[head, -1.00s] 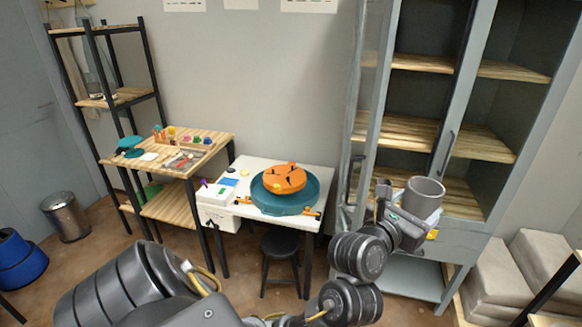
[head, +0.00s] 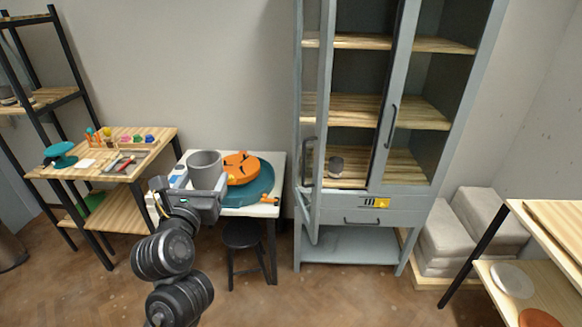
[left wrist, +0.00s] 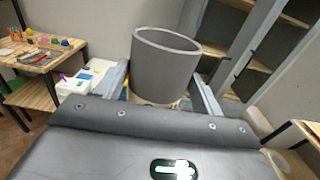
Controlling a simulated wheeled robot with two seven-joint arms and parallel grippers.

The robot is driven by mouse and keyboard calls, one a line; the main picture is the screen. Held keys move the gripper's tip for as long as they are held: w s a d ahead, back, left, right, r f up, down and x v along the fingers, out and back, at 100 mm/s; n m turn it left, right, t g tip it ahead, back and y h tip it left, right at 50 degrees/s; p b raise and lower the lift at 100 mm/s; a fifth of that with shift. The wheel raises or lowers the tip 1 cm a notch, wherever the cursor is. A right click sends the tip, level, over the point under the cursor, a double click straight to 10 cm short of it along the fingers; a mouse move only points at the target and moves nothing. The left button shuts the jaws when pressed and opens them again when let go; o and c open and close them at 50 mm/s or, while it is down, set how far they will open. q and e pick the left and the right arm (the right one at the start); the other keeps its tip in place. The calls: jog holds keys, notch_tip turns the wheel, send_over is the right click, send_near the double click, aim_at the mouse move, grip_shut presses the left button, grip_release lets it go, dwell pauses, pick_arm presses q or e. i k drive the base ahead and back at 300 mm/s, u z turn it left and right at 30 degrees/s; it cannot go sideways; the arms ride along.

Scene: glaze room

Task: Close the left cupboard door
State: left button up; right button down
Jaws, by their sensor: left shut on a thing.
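The grey cupboard (head: 350,198) stands against the wall. Its left door (head: 312,222) is open, swung out toward me and seen nearly edge-on, with a dark handle (head: 307,160). The cupboard's right door handle (head: 392,125) shows on a door that looks closed. My left gripper (head: 204,190) is shut on a grey cup (head: 205,165), held upright in front of the white table, left of the open door and apart from it. The cup also fills the middle of the left wrist view (left wrist: 164,62), between the fingers. My right gripper is not in view.
A teal turntable (head: 250,190) with an orange piece is on the white table, a black stool (head: 241,236) below. A wooden table (head: 540,225) stands right. The floor before the cupboard is clear.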

aim_at(329, 13)
jog(key=i, duration=0.95)
